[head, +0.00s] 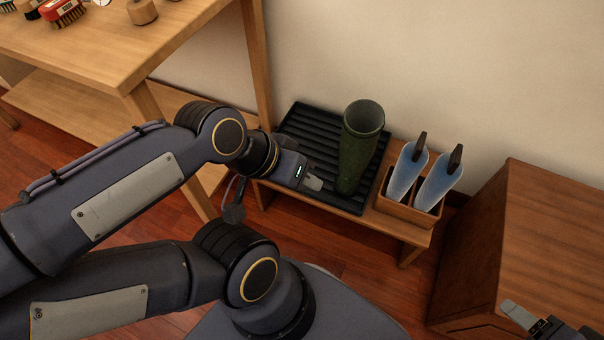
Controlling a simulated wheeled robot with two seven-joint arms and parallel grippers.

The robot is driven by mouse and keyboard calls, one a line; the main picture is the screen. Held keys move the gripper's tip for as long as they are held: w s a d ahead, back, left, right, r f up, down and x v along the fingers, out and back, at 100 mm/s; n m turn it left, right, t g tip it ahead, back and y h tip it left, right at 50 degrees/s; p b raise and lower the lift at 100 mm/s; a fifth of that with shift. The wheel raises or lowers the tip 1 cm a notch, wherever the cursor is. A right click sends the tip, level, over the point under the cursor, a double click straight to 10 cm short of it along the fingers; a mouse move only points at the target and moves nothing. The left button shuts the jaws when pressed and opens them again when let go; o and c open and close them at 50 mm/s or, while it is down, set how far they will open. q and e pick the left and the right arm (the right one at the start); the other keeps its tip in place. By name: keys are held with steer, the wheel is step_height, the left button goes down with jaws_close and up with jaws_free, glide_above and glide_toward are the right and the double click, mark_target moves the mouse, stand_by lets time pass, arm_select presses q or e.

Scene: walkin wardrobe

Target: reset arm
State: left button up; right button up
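My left gripper (313,184) is above the left part of a black ribbed tray (305,132), just left of a dark green boot (358,150). The boot stands upright on the tray with its opening facing up. A gap seems to show between the fingers and the boot, and no held object is visible. The fingers are seen from the side, so their opening is unclear. My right gripper (520,314) shows only partly at the bottom right corner, in front of a wooden cabinet. Its opening is also unclear.
The tray lies on a low wooden bench (408,232). A wooden box (403,210) on the bench holds two blue-white inserts (438,180) with dark handles. A wooden table (120,50) with brushes (62,12) stands at left. The wooden cabinet (545,240) is at right.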

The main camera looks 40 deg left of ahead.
step_height(320, 180, up, 32)
steer(key=p, duration=3.2)
